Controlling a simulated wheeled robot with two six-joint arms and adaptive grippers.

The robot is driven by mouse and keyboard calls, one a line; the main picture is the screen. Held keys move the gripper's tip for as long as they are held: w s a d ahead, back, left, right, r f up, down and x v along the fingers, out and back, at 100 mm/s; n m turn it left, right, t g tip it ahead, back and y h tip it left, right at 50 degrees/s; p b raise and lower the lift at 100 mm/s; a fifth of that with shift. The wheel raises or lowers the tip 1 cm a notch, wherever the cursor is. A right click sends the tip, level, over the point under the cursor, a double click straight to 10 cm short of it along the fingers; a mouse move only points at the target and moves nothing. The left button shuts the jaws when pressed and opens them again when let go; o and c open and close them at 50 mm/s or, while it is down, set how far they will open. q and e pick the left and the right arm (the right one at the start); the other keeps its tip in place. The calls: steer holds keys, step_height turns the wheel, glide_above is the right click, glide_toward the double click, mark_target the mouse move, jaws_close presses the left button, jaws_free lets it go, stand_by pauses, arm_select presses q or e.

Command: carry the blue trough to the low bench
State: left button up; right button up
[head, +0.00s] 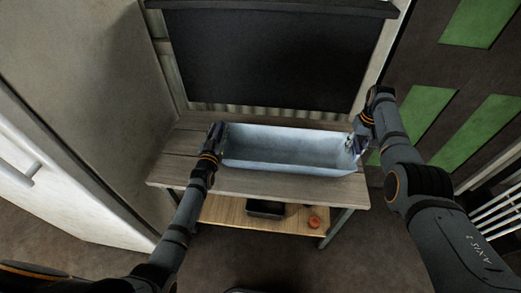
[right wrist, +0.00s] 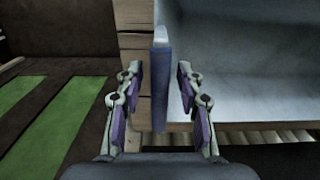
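The pale blue trough (head: 290,146) is long and open-topped and sits upright on a grey wooden bench top (head: 265,184). I cannot tell whether this is the low bench. My left gripper (head: 217,142) is at the trough's left end; its fingers are too small and dark to tell open from shut. My right gripper (head: 357,141) is at the right end. In the right wrist view its two fingers (right wrist: 160,100) stand on either side of the trough's end wall (right wrist: 160,75), with visible gaps, so it is open around the wall.
A lower shelf (head: 235,212) holds a black tray (head: 265,209) and a small orange-red round thing (head: 314,221). A dark panel (head: 270,60) stands behind the bench. A pale cabinet (head: 75,90) is at left, white rails (head: 497,212) at right. Brown floor shows in front.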

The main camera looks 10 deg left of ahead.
arm_select(q)
steer(key=shift+s, duration=0.1)
steer(key=shift+s+f, duration=0.1)
steer(key=shift+s, duration=0.25)
steer(key=s, duration=1.1)
steer(key=shift+d, duration=0.25)
arm_select(e)
step_height(320, 180, up, 12)
